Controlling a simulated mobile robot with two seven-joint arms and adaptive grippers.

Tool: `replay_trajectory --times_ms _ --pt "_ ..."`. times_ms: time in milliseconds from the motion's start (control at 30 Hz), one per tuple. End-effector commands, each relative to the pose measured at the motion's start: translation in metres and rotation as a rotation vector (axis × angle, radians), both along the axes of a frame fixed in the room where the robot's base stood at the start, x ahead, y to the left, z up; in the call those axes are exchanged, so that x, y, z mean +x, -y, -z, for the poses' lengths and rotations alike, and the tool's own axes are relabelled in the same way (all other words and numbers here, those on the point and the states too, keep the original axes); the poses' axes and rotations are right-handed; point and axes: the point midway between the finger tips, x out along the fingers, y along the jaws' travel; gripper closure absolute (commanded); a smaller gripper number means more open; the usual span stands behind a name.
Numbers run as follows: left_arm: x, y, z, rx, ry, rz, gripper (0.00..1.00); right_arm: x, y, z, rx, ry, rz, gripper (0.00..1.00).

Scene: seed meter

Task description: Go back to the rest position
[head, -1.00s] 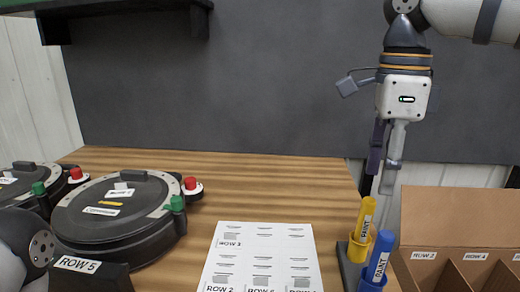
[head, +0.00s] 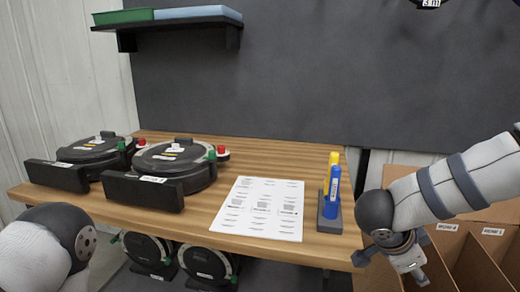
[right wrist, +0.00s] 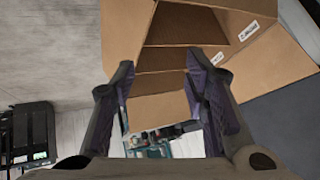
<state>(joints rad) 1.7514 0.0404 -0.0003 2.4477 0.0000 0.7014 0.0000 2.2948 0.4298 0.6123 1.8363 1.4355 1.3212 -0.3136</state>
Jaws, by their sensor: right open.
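My right gripper (right wrist: 160,100) is open in the right wrist view, its two dark fingers apart with nothing between them. An open cardboard box (right wrist: 185,60) lies beyond the fingers. In the head view my right arm comes in from the right and bends down at the lower right, in front of the divided cardboard box (head: 480,258); its fingertips cannot be made out there. A part of my left arm shows at the lower left, and my left gripper is not in view.
The wooden table (head: 270,158) holds two black round seed meters (head: 175,165), a white printed sheet (head: 258,208) and paint markers (head: 331,190) in a stand at the right edge. More meters (head: 208,262) sit below. A shelf (head: 180,22) hangs at the upper left.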

Motion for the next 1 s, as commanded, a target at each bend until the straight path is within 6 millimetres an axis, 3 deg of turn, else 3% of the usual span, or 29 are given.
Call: replay_trajectory --times_ms 33,100,167,200,267,300,400,500,600,1000 --pt "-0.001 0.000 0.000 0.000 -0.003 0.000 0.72 -0.010 -0.004 0.047 -0.073 -0.048 -0.189 0.59" --pt "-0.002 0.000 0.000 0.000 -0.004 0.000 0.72 -0.035 -0.020 0.107 -0.104 -0.124 -0.481 0.59" --pt "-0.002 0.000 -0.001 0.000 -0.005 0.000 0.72 -0.070 -0.037 0.151 -0.076 -0.212 -0.701 0.59" --pt "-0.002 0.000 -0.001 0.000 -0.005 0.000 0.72 -0.099 -0.047 0.175 -0.041 -0.279 -0.830 0.59" --pt "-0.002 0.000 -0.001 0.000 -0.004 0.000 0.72 -0.149 -0.060 0.204 0.031 -0.388 -1.000 0.59" --pt "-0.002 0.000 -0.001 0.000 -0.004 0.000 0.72 -0.183 -0.066 0.218 0.085 -0.461 -1.097 0.59" --pt "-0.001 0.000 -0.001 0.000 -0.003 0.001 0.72 -0.263 -0.075 0.235 0.224 -0.630 -1.280 0.59" --pt "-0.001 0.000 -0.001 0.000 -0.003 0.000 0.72 -0.320 -0.077 0.235 0.332 -0.751 -1.387 0.59" --pt "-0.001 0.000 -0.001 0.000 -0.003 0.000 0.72 -0.350 -0.077 0.232 0.393 -0.815 -1.439 0.59" --pt "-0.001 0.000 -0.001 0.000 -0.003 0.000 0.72 -0.357 -0.077 0.231 0.410 -0.830 -1.453 0.59"
